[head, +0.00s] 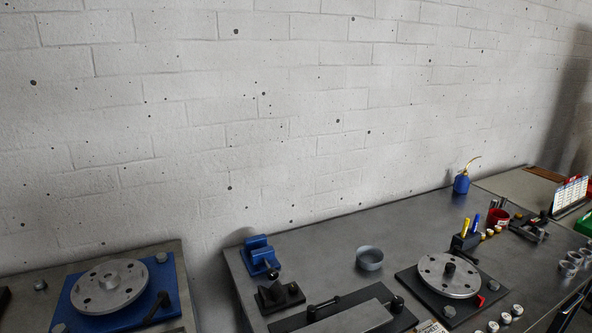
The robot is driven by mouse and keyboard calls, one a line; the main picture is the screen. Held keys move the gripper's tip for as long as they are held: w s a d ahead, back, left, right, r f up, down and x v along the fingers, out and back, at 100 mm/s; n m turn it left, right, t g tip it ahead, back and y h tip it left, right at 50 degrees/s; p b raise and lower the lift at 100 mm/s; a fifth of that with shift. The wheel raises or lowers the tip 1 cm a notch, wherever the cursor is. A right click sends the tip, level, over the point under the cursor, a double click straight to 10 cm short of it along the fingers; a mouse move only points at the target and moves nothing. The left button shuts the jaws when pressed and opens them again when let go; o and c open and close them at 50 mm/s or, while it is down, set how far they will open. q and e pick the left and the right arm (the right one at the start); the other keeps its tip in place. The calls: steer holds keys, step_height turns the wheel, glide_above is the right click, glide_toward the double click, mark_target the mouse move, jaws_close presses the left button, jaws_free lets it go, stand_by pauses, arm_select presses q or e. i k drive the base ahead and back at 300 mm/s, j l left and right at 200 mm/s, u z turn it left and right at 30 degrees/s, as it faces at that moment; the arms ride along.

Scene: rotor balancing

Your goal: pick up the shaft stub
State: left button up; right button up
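I cannot tell for sure which thing is the shaft stub. A small grey metal piece (40,285) stands on the left bench, left of the blue plate. Thin grey cylinders (502,203) show behind the red cup at the back right. Neither of my grippers is in the head view.
The left bench holds a blue plate (168,273) with another metal disc (108,287). The right bench (330,245) carries blue and black blocks, a grey bowl (369,258), a pen block (465,242), a blue oil can (461,184) and several small weights. A gap separates the benches.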

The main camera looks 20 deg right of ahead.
mark_target(541, 232)
steer(key=l, duration=0.6)
steer(key=k+l, duration=0.15)
steer(key=l, duration=1)
steer(key=k+l+u, duration=0.1)
steer(key=l, duration=0.5)
steer(key=k+l, duration=0.1)
steer(key=l, duration=0.5)
